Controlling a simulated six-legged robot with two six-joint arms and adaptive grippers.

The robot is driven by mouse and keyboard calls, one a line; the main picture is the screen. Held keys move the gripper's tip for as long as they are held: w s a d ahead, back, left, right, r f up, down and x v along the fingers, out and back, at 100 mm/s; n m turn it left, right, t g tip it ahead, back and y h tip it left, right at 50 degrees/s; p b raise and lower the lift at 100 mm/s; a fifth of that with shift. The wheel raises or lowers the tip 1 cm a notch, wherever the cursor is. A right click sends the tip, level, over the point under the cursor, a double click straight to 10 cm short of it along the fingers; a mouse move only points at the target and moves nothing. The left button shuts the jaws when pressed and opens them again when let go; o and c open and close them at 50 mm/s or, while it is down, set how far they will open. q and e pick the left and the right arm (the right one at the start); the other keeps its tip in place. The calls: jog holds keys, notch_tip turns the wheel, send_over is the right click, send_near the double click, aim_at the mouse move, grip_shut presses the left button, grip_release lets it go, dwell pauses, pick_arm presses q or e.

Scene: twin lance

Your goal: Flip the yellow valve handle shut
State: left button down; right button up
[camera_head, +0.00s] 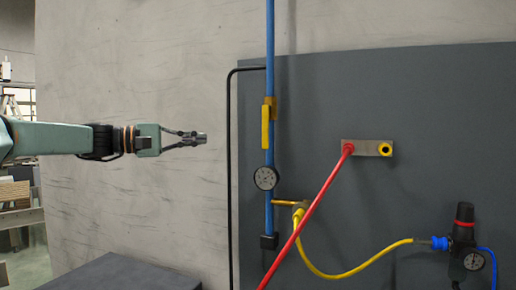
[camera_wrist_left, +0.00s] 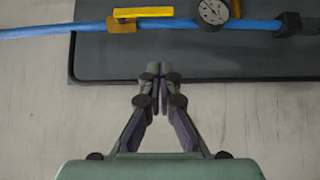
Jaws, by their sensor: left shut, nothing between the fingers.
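The yellow valve handle (camera_head: 265,126) sits on the vertical blue pipe (camera_head: 270,40) in the head view. Its long side lies along the pipe. In the left wrist view the yellow handle (camera_wrist_left: 143,12) shows at the top, parallel to the blue pipe (camera_wrist_left: 60,30). My left gripper (camera_head: 201,138) comes in from the left, is shut and empty, and is apart from the handle, to its left and slightly lower. In the left wrist view its closed fingertips (camera_wrist_left: 160,72) point toward the pipe, below the handle. My right gripper is in neither view.
A round gauge (camera_head: 265,178) is on the pipe below the handle. A black tube (camera_head: 229,170) edges the dark panel (camera_head: 400,90) between gripper and pipe. A red bar (camera_head: 310,211), a yellow hose (camera_head: 335,275) and a regulator (camera_head: 464,240) are to the right. A dark box top (camera_head: 120,275) is low left.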

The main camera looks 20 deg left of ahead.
pick_arm(q)
jog(key=p, duration=0.3)
send_near(266, 127)
jog(key=shift+w+d+f, duration=1.4)
jog(key=shift+w+d, duration=0.05)
jog(key=shift+w, duration=1.3)
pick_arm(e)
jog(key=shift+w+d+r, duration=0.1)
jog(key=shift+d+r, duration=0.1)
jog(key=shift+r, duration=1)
pick_arm(q)
jog(key=shift+a+f, duration=0.1)
jog(key=shift+a, duration=0.15)
jog(key=shift+b, duration=0.3)
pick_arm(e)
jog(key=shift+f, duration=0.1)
